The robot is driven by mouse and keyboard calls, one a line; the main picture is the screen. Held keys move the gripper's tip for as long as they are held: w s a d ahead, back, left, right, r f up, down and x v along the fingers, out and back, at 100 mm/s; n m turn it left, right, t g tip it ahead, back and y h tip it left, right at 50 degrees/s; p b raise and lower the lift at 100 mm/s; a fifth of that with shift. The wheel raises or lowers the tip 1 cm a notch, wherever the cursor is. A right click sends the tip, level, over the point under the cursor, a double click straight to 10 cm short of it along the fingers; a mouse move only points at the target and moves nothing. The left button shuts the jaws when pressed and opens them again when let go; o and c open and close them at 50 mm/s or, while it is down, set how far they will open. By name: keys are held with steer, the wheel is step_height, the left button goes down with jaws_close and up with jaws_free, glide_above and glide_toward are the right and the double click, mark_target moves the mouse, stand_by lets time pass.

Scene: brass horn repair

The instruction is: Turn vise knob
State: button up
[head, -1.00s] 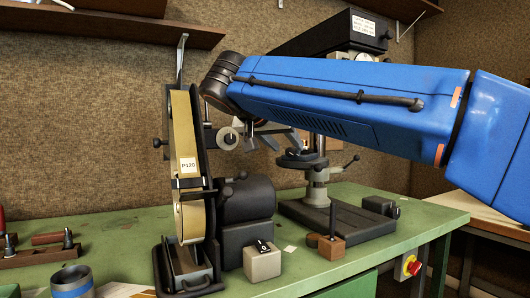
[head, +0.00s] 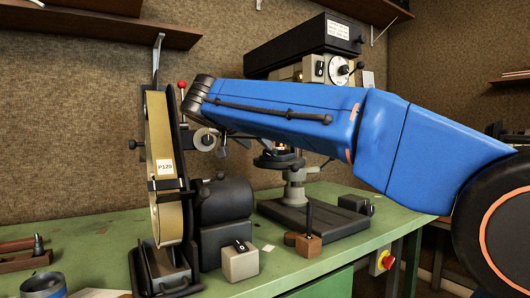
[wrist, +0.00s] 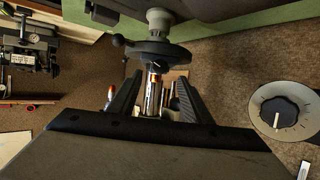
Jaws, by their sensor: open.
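My gripper (wrist: 157,82) shows in the wrist view, its two dark fingers apart. Between and beyond them is a shiny metal cylinder with orange-brown bands (wrist: 153,92); I cannot tell whether they touch it. Just beyond is a dark round drill press table (wrist: 150,48) with a small dark part bearing a white mark (wrist: 160,64). I cannot tell whether this part is the vise knob, and no vise is clearly recognisable. In the head view the round table (head: 278,161) lies below my blue arm, which hides most of the gripper.
A black dial knob with a white pointer (wrist: 280,112) is at the right in the wrist view. A belt sander (head: 165,170) stands left of the drill press (head: 300,38). A grey switch box (head: 240,262) and wooden block (head: 308,245) sit on the green bench (head: 285,272).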

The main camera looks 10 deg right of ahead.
mark_target(267, 152)
steer(key=x, duration=0.7)
steer(key=shift+w+d, duration=0.15)
steer(key=c, duration=1.1)
